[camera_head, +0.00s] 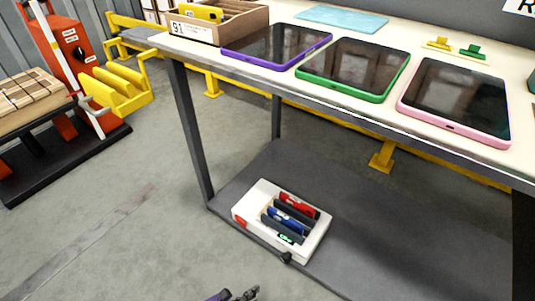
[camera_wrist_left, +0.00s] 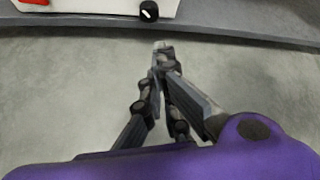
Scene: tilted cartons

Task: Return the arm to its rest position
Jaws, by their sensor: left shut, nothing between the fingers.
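My left gripper (camera_head: 240,294) shows at the bottom edge of the head view, low in front of the table's lower shelf. In the left wrist view my left gripper (camera_wrist_left: 163,50) has its fingertips together with nothing between them, over the grey floor. The carton also shows at the top of the left wrist view (camera_wrist_left: 100,5). It holds a red item (camera_head: 299,205), a blue item (camera_head: 286,220) and dark dividers. My right gripper is not in view.
A table (camera_head: 165,42) carries purple-, green- and pink-framed tablets (camera_head: 277,45) and a cardboard box (camera_head: 215,30). Its lower shelf (camera_head: 400,260) has bare room right of the carton. An orange pallet jack (camera_head: 75,50) stands left. Floor between is clear.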

